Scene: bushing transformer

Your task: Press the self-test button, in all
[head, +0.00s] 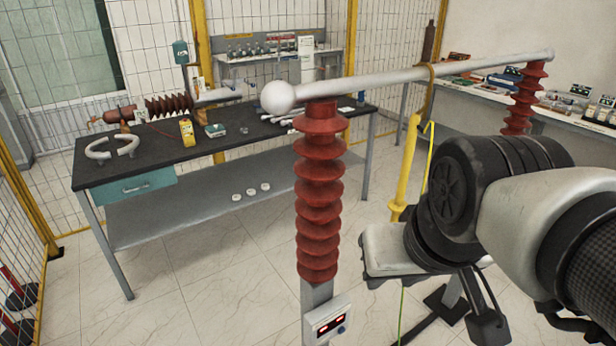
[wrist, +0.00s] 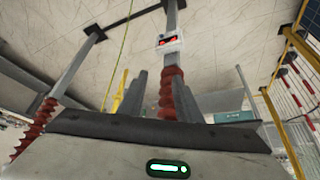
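A white control box (head: 328,320) with two red-lit displays is mounted on the grey post below the front red ribbed insulator (head: 319,200). A small blue round button (head: 341,329) sits at the box's lower right; I cannot read a label. In the wrist view, the box (wrist: 170,42) appears upside down beyond my fingers, with its red displays lit; the button is too small to make out there. My gripper (wrist: 160,90) shows two grey fingers apart with nothing between them. It is well away from the box. In the head view the fingers are not clear.
A black-topped workbench (head: 140,160) stands behind at left, with a yellow meter (head: 187,131) on it. A yellow pole (head: 405,170) stands right of the front insulator. A metal bar (head: 400,78) spans to the rear insulator (head: 522,98). Floor left of the post is clear.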

